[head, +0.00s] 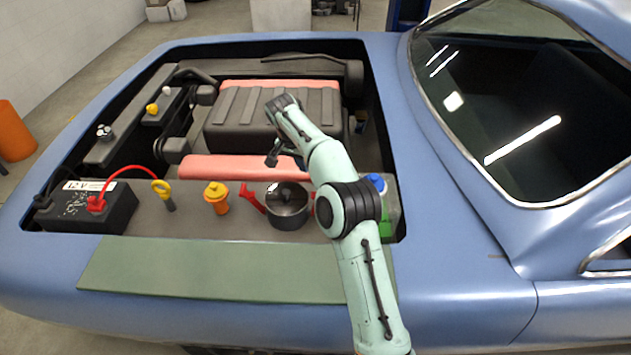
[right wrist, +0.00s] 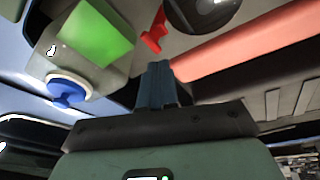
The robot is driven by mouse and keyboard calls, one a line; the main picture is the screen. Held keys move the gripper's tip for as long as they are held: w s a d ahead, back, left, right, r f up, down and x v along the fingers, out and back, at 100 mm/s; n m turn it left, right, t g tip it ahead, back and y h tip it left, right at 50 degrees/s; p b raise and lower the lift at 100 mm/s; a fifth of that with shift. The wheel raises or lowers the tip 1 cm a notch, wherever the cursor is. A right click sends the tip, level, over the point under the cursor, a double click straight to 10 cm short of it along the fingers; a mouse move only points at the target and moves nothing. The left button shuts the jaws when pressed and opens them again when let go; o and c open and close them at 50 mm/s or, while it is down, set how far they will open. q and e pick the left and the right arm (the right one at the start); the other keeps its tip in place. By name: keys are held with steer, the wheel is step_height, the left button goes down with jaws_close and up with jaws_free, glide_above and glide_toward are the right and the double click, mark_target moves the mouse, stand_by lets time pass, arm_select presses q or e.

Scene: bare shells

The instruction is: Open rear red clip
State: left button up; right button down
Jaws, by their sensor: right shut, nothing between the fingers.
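A dark round canister (head: 287,205) with a lid stands in the engine bay. One red clip (head: 252,198) slants outward on its left side. A second red clip, on the windshield side, is mostly hidden behind my right arm in the head view. In the right wrist view a red clip (right wrist: 154,32) stands beside the canister (right wrist: 205,12), on the side of the green-labelled container. My right gripper (right wrist: 157,72) is shut and empty, its bluish fingertips apart from that clip in the picture. In the head view my right wrist hangs over the bay behind the canister. My left gripper is not in view.
A container with a blue cap (right wrist: 70,90) and green label (right wrist: 97,32) is close by. A salmon bar (head: 230,167) runs behind the canister. An orange-yellow cap (head: 215,197), yellow dipstick ring (head: 161,187) and battery (head: 85,207) lie left. A green mat (head: 210,270) covers the front edge.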

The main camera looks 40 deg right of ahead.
steer(key=d+f+n, duration=0.1)
steer(key=f, duration=0.2)
steer(key=d+f+n+h, duration=0.1)
steer(key=f+n, duration=0.1)
steer(key=f, duration=0.1)
steer(key=d+f+n, duration=0.1)
steer(key=f, duration=0.2)
steer(key=shift+d+f+t+b, duration=0.2)
steer(key=shift+f+t+b, duration=0.1)
steer(key=shift+b, duration=0.05)
steer(key=shift+s+d+f, duration=0.15)
steer(key=shift+s+f, duration=0.05)
steer(key=shift+s, duration=0.05)
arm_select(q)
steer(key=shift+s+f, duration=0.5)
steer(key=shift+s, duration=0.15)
arm_select(e)
steer(key=shift+w, duration=0.1)
steer(key=shift+n, duration=0.3)
